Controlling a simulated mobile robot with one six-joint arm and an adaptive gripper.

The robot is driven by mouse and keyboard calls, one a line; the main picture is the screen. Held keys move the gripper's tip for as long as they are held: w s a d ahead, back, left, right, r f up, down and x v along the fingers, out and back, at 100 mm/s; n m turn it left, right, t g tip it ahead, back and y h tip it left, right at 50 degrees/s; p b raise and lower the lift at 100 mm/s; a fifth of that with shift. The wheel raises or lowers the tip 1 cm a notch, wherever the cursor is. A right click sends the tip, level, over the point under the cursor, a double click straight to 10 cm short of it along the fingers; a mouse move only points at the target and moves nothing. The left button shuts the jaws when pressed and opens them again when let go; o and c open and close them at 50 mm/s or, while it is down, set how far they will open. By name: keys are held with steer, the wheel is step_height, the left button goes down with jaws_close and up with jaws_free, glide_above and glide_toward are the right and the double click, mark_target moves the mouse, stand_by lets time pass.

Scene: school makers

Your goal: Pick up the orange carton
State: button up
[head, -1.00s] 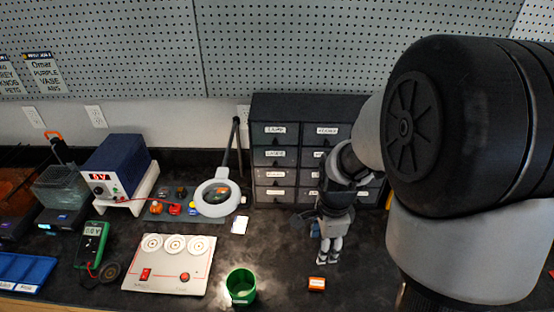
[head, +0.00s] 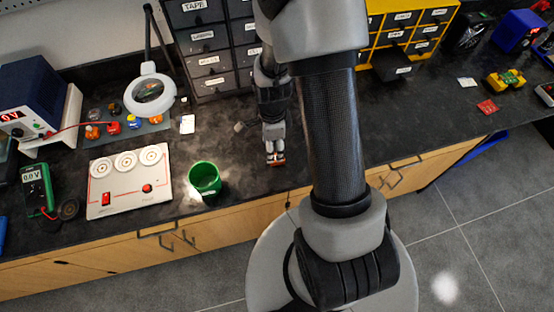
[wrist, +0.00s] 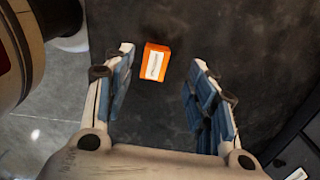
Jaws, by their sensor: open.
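The orange carton (wrist: 156,61) lies on the dark bench top, with a white label facing up. In the wrist view it sits between and just beyond the fingertips of my gripper (wrist: 163,62), nearer the left finger, with a small gap to it. My gripper is open and empty. In the head view my gripper (head: 276,158) points down over the bench near its front edge, and a small orange part of the carton (head: 277,162) shows at the fingertips; the rest is hidden.
A green cup (head: 205,178) stands left of my gripper, with a white panel (head: 128,180) with dials beyond it. Grey drawers (head: 208,60) stand behind, and a yellow drawer unit (head: 412,30) is at the back right.

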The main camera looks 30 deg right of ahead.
steer(key=f, duration=0.1)
steer(key=f+b, duration=0.1)
steer(key=f, duration=0.1)
steer(key=f+b, duration=0.1)
steer(key=f, duration=0.1)
steer(key=shift+s+a+f, duration=0.1)
steer(key=shift+a+f, duration=0.1)
steer(key=shift+a, duration=0.2)
steer(key=shift+r, duration=0.1)
steer(key=c, duration=0.9)
steer(key=shift+r, duration=0.1)
